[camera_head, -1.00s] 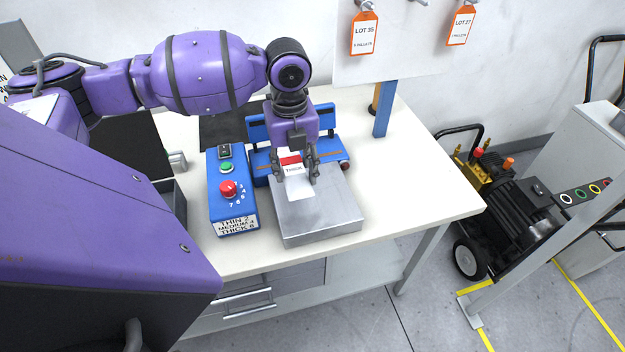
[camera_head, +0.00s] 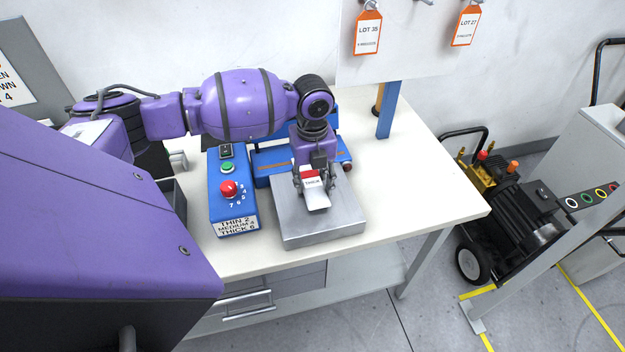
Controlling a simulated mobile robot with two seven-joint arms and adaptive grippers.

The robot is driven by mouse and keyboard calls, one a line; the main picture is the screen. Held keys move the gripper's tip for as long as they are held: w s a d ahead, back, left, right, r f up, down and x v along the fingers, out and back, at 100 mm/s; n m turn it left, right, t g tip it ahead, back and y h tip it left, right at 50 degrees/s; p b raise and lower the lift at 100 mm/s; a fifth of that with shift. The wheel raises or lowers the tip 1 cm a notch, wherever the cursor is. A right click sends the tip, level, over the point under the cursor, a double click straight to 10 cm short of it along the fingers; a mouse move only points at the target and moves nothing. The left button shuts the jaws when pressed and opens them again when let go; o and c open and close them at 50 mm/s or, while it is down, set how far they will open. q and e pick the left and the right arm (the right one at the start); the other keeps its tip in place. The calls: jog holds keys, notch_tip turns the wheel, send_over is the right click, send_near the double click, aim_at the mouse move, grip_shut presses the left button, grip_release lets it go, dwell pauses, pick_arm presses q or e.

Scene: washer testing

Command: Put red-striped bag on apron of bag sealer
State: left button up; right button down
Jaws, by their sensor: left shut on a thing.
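A small white bag with a red stripe and the word THICK (camera_head: 315,198) is between the fingers of my left gripper (camera_head: 314,186). My left gripper is shut on it, pointing down over the metal apron (camera_head: 300,229) of the bag sealer. I cannot tell whether the bag's lower end touches the apron. The blue bag sealer (camera_head: 268,163) stands behind the apron, partly hidden by my arm. My right gripper is not in view.
A blue control box (camera_head: 231,207) with a red knob and a green button stands left of the apron. A blue post (camera_head: 389,110) rises behind. The white table (camera_head: 420,190) is clear on the right. A pump cart (camera_head: 505,215) stands on the floor.

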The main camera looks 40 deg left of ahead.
aim_at(312, 182)
pick_arm(q)
jog(key=shift+f, duration=0.2)
jog(key=o, duration=1.2)
jog(key=shift+o, duration=0.2)
jog(key=shift+r, duration=0.15)
notch_tip(312, 182, up, 12)
